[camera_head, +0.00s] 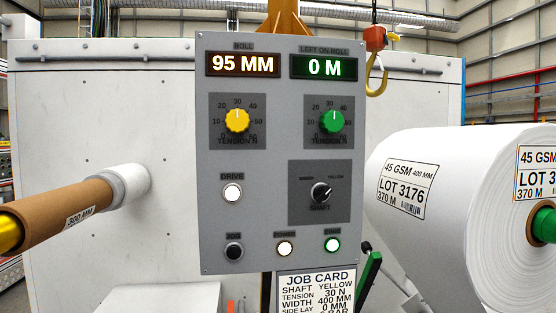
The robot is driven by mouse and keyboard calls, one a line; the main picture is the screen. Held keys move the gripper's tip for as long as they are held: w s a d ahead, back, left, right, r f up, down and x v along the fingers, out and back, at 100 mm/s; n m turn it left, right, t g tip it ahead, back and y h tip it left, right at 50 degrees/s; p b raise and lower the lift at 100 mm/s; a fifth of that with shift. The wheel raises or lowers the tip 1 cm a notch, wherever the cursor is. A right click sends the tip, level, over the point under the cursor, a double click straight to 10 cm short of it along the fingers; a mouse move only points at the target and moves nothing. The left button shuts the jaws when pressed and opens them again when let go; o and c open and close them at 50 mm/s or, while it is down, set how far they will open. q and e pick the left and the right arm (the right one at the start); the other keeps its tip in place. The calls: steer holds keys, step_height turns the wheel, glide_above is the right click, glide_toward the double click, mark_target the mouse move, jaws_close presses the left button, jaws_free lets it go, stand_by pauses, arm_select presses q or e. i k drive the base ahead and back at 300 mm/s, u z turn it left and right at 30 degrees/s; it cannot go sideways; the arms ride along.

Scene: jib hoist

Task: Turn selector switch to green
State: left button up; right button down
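The selector switch (321,193) is a black knob on a dark square plate, low on the right side of the grey control panel (217,170). The word SHAFT is below it. A small label at its upper right reads YELLOW; the one at its upper left is too small to read surely. The white mark on the knob appears to point to the upper right, towards YELLOW. Neither of my grippers shows in the head view.
Above are a yellow dial (237,121) and a green dial (334,121). Lit buttons and a black JOG button (233,251) are nearby. A white roll (440,220) stands right, a brown core (60,213) left. An orange hoist hook (376,75) hangs upper right.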

mark_target(321, 193)
steer(key=u, duration=1.35)
steer(key=k, duration=0.95)
steer(key=z, duration=1.1)
steer(key=i, duration=0.5)
